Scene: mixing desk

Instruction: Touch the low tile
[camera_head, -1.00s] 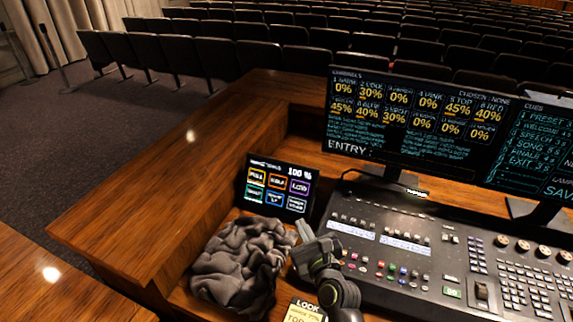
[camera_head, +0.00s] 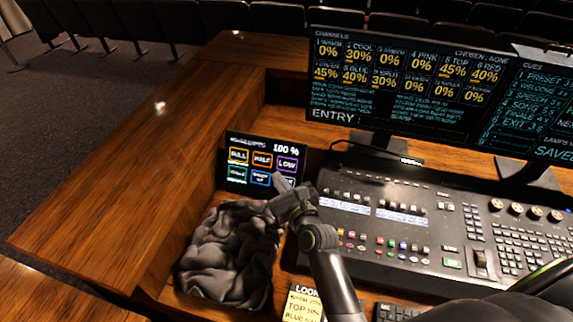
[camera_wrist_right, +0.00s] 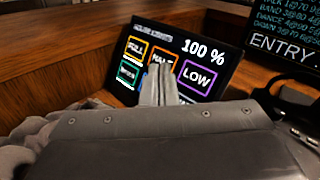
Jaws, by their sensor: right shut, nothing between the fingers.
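The low tile (camera_head: 287,164) is a purple-outlined square at the top right of a small black touch panel (camera_head: 233,185) that reads 100 %. In the right wrist view the low tile (camera_wrist_right: 196,77) shows clear, with the panel (camera_wrist_right: 229,57) around it. My right gripper (camera_head: 279,181) is shut and empty, its tips in front of the panel, below the low tile in the head view. In the right wrist view its fingertips (camera_wrist_right: 158,70) overlap the half tile (camera_wrist_right: 160,58), left of the low tile. I cannot tell whether they touch the panel. My left gripper is not in view.
A crumpled grey cloth (camera_head: 230,255) lies below the panel, beside my right gripper. The mixing desk (camera_head: 400,225) is to the right, with a large monitor (camera_head: 390,95) behind it. A yellow note (camera_head: 303,305) lies near the front.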

